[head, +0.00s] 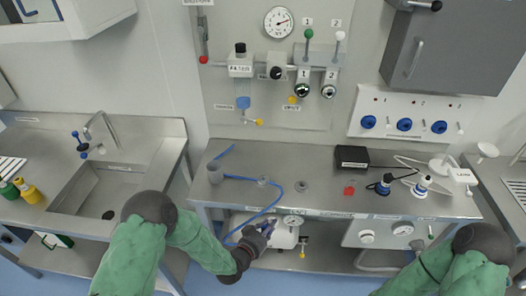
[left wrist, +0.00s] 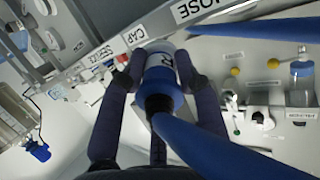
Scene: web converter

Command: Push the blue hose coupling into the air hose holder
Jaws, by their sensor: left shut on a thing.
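My left gripper (head: 264,228) is at the front edge of the middle bench. In the left wrist view its two dark fingers (left wrist: 164,82) are closed around the blue hose coupling (left wrist: 160,88). The blue air hose (left wrist: 205,146) runs from the coupling's near end toward the lower right.
The steel bench (head: 330,203) carries a grey cup (head: 215,172), a black box (head: 352,157) and a red piece (head: 349,190). A white tank (head: 285,238) with a gauge is below the bench edge. A sink (head: 95,190) stands at left.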

